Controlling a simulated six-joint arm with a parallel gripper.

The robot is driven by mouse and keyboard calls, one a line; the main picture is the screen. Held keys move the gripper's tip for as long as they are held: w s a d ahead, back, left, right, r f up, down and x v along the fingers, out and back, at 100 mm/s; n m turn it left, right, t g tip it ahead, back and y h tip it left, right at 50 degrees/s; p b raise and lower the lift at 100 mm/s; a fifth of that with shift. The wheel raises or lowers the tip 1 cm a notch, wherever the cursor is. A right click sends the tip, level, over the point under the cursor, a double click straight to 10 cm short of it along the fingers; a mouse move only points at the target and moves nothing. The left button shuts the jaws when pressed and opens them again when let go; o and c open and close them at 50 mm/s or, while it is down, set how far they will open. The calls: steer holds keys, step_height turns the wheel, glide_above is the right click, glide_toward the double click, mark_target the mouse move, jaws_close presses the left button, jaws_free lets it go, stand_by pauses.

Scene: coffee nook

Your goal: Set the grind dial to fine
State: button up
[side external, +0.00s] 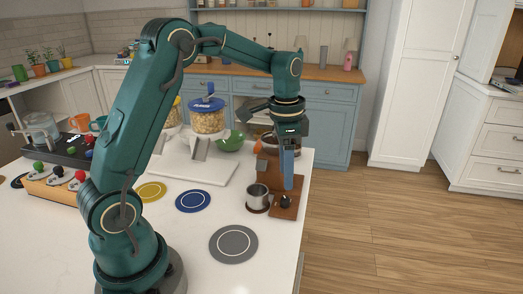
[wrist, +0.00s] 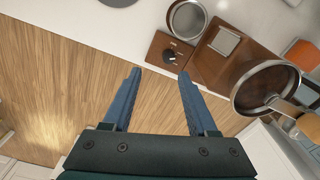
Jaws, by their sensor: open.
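The brown coffee grinder (side external: 266,172) stands at the right edge of the white counter; its body also shows in the wrist view (wrist: 205,66). The grind dial is a small black knob (wrist: 169,57) on the grinder's brown base, and it shows in the side view (side external: 285,202). Small pale marks lie beside the dial, too small to read, and its setting is unclear. My gripper (side external: 288,187) points down over the base, just above the dial. In the wrist view my gripper (wrist: 157,74) is open, its blue fingers apart and empty, with the dial beyond the fingertips.
A metal cup (side external: 257,194) stands beside the dial, close to my fingers. The counter ends just right of the grinder, with wooden floor (side external: 400,230) beyond. Grey (side external: 233,244) and blue (side external: 193,201) discs lie on the counter. A blue-lidded cereal dispenser (side external: 207,115) stands behind.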

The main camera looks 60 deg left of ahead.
mark_target(285, 198)
steer(key=f, duration=0.1)
steer(key=w+a+f, duration=0.1)
steer(key=f, duration=0.1)
steer(key=shift+w+a+f+m+g, duration=0.15)
steer(key=shift+a+m+g, duration=0.15)
steer(key=shift+m+g, duration=0.1)
steer(key=shift+d+f, duration=0.1)
steer(key=shift+f, duration=2.4)
jaws_close()
